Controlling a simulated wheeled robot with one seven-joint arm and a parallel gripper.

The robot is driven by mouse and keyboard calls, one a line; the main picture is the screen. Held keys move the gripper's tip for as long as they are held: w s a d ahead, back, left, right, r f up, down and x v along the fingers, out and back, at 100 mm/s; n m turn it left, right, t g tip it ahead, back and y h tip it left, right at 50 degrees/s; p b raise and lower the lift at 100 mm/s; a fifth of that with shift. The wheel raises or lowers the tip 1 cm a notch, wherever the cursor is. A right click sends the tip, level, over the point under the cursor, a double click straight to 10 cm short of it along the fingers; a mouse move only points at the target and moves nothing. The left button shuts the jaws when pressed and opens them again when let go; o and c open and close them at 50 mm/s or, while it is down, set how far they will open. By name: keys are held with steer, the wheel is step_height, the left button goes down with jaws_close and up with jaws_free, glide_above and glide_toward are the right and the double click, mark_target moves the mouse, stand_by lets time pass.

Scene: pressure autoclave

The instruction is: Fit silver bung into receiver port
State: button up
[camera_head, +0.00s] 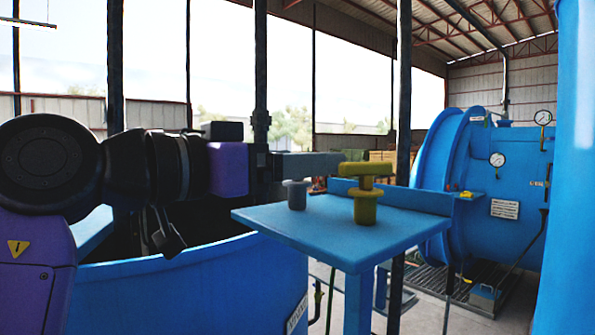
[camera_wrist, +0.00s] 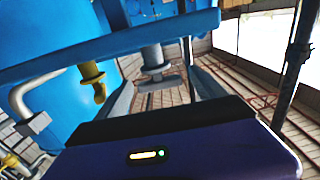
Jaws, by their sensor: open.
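The silver bung (camera_head: 297,198) stands upright on the blue table (camera_head: 400,229), towards its left side. My gripper (camera_head: 318,165) reaches in from the left at the height of the bung's top, and its finger hides part of the top. In the wrist view, which is turned over, the silver bung (camera_wrist: 153,57) lies between the two spread fingers (camera_wrist: 160,82), with a gap on each side. The gripper is open and holds nothing. A yellow bung-like piece (camera_head: 365,205) stands to the right on the same table. I cannot make out the receiver port.
The yellow piece (camera_wrist: 92,82) also shows left of the fingers in the wrist view. A raised blue ledge (camera_head: 400,196) runs along the table's back. A large blue vessel (camera_head: 190,285) stands below left, and a blue autoclave with gauges (camera_head: 490,195) at right.

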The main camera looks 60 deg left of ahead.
steer(key=c, duration=1.5)
